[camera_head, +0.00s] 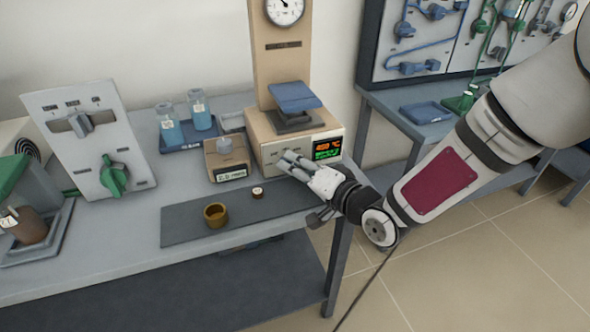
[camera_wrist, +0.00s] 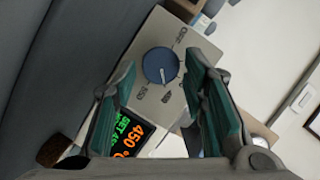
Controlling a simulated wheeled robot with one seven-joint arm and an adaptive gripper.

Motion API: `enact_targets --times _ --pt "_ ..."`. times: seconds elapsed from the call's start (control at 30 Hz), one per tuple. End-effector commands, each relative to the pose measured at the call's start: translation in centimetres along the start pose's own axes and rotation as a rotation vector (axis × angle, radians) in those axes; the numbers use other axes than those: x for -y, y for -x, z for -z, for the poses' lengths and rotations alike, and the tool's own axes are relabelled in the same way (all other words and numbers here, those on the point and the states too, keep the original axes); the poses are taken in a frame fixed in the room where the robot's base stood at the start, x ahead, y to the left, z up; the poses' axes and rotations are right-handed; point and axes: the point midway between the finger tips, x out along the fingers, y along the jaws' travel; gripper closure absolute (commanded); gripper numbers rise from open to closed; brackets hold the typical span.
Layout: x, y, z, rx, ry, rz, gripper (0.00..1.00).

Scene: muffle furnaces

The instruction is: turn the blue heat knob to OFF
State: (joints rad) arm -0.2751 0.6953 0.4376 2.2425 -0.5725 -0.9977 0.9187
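The blue heat knob (camera_wrist: 160,65) is round and sits on the beige front panel (camera_wrist: 178,103) of a furnace-like unit. A pale pointer line on it runs toward the lower edge of the wrist view. In the head view my gripper (camera_head: 286,159) is at the panel left of the display and hides the knob.
The lit display (camera_head: 327,149) beside the knob shows 450 °C in the wrist view. A grey panel with a green knob (camera_head: 113,176) stands left. A brown cup (camera_head: 215,215) and small round piece (camera_head: 257,193) rest on the dark mat (camera_head: 185,232). A box (camera_head: 226,160) stands left of the unit.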

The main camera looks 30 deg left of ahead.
Motion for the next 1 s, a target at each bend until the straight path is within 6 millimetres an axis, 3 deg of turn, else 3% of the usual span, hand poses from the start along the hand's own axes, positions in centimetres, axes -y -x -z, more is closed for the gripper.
enact_targets --times 0.13,0.43,0.47,0.6,0.63,1.0 --pt "0.02 -1.04 -0.03 0.0 0.001 0.001 0.61" --pt "0.02 -1.24 0.05 -0.001 0.001 0.0 0.61" --pt "0.02 -1.24 0.05 -0.001 0.001 0.0 0.63" --pt "0.02 -1.23 0.04 -0.001 0.001 0.0 0.95" --pt "0.01 -1.23 0.04 -0.001 0.001 0.0 0.97" --pt "0.03 -1.22 0.0 0.0 0.047 -0.02 0.97"
